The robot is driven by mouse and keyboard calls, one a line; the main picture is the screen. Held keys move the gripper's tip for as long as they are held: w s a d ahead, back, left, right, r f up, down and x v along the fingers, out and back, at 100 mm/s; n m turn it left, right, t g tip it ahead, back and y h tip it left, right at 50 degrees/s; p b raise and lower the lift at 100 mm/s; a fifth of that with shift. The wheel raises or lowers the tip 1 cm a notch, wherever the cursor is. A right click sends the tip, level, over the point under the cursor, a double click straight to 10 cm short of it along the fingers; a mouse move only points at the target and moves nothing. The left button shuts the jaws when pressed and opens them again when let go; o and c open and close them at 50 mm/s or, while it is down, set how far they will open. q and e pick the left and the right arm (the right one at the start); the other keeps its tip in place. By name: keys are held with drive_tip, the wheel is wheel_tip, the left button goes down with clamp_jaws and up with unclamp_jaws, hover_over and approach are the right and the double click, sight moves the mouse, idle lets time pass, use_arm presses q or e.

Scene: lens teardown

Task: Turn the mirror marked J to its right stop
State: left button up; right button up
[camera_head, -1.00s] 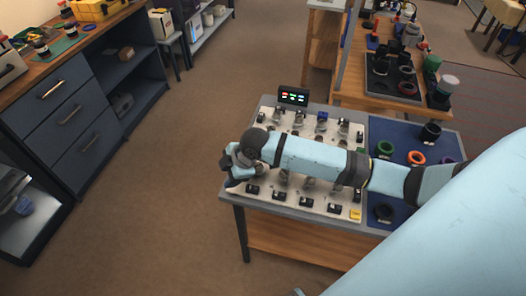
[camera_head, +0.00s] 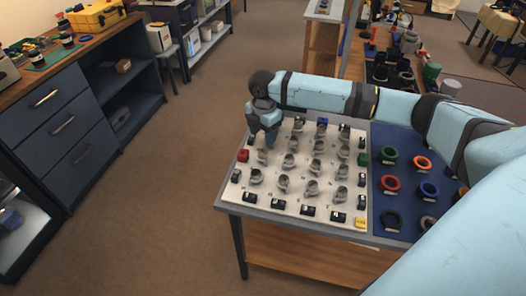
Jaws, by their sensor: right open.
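Several small grey mirrors on mounts stand in rows on a white board (camera_head: 240,197) on the table. One is a mirror (camera_head: 289,160) in the left middle, another is a mirror (camera_head: 312,188) nearer the front. The letters beside them are too small to read, so I cannot tell which mirror is marked J. My right gripper (camera_head: 265,141) is open and points down over the far left part of the board. It hides what lies right behind it, and I cannot tell whether it touches a mirror. My left gripper is not in view.
Black blocks line the board's edges, with a red block (camera_head: 243,156) at left, a green block (camera_head: 363,160) at right and a yellow block (camera_head: 360,222) at the front. A blue mat (camera_head: 406,187) with coloured rings lies to the right. The floor at left is clear.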

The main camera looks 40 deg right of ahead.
sight(263, 151)
wheel_tip(263, 151, down, 8)
drive_tip(key=shift+r, duration=0.1)
drive_tip(key=shift+c, duration=0.5)
drive_tip(key=c, duration=0.8)
